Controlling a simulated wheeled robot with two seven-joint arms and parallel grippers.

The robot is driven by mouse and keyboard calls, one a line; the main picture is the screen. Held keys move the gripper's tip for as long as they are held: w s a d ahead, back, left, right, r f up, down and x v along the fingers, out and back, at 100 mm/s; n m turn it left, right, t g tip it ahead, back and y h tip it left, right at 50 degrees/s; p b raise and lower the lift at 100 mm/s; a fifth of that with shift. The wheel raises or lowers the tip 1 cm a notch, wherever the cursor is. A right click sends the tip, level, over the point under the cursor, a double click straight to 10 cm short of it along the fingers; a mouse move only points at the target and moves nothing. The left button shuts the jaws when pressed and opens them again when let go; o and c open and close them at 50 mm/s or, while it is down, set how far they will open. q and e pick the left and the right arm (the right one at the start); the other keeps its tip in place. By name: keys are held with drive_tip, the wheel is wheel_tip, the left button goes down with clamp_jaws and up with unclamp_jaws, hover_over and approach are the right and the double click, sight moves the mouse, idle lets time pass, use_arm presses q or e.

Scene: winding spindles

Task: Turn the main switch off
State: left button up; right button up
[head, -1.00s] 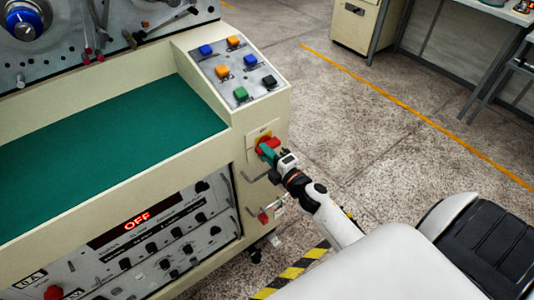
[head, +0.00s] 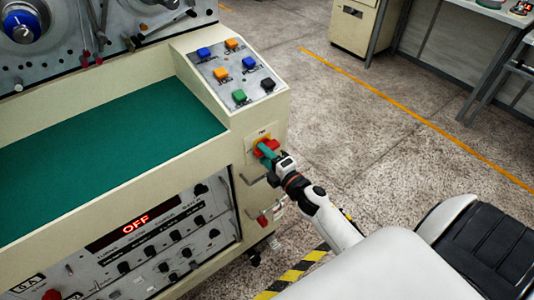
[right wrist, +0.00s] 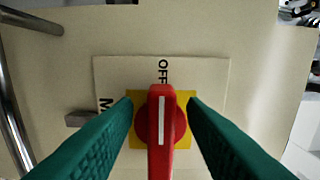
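The main switch (head: 263,143) is a red rotary handle on a yellow plate, on the end face of the cream machine. In the right wrist view the red handle (right wrist: 160,135) stands upright in the picture, its white line pointing at the OFF label (right wrist: 163,71). My right gripper (head: 267,152) is at the switch. Its green fingers straddle the handle in the right wrist view (right wrist: 160,108), with a gap on each side, so it is open and not gripping. My left gripper is not in view.
A button panel (head: 229,73) with several coloured buttons is above the switch. The red display (head: 136,223) on the machine front reads OFF. Metal handles (head: 250,180) stick out near the switch. Open floor (head: 370,110) lies to the right.

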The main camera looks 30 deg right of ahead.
drive_tip(key=s+b, duration=0.1)
drive_tip(key=s, duration=1.1)
drive_tip(key=shift+d, duration=0.45)
